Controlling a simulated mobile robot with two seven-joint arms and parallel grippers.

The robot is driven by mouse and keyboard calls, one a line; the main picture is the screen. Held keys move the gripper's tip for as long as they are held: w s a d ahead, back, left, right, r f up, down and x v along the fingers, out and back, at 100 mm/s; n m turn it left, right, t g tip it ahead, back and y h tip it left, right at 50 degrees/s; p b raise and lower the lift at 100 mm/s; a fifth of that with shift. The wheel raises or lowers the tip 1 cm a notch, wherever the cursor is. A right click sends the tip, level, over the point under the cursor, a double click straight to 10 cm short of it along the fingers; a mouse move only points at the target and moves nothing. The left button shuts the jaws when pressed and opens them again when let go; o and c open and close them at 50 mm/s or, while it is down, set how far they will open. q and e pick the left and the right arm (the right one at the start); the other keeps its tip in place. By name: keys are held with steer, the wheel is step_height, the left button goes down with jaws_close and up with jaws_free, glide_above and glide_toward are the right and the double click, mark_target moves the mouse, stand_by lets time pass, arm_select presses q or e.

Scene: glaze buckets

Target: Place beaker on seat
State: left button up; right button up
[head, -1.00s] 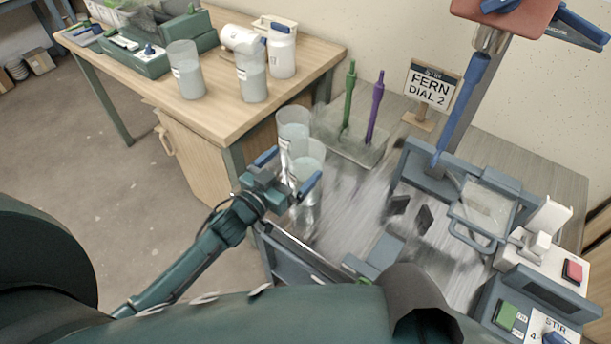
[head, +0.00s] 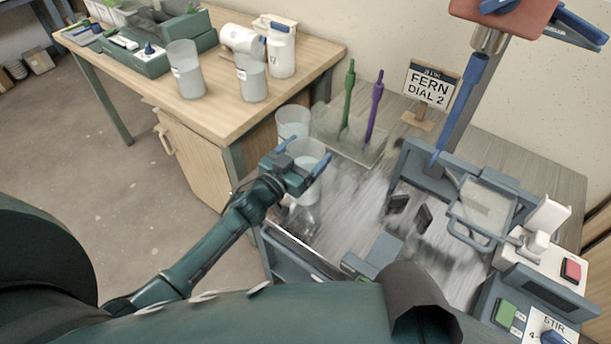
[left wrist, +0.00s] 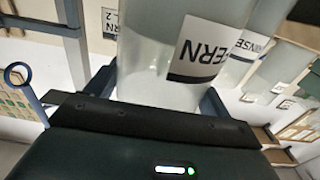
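A clear beaker of pale liquid (head: 308,150) stands at the left end of the grey bench. In the left wrist view its label reads FERN (left wrist: 200,52). My left gripper (head: 303,160) is open, with its blue-tipped fingers on either side of this beaker. Whether they touch it is unclear. A second beaker (head: 291,121) stands just behind; its label, partly hidden, seems to read RINSE (left wrist: 250,42). The stirring stand with a blue-grey frame (head: 412,165) and hanging blue paddle (head: 462,105) is at the right; I cannot tell which part is the seat. My right gripper is not in view.
A sign (head: 431,86) reads FERN DIAL 2. A wire-framed guard (head: 485,210) and switch boxes (head: 530,300) are at the right. The wooden table (head: 215,115) holds more beakers and a jug.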

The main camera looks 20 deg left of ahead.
arm_select(q)
steer(key=c, duration=1.6)
steer(key=shift+r, duration=0.2)
steer(key=shift+c, duration=0.4)
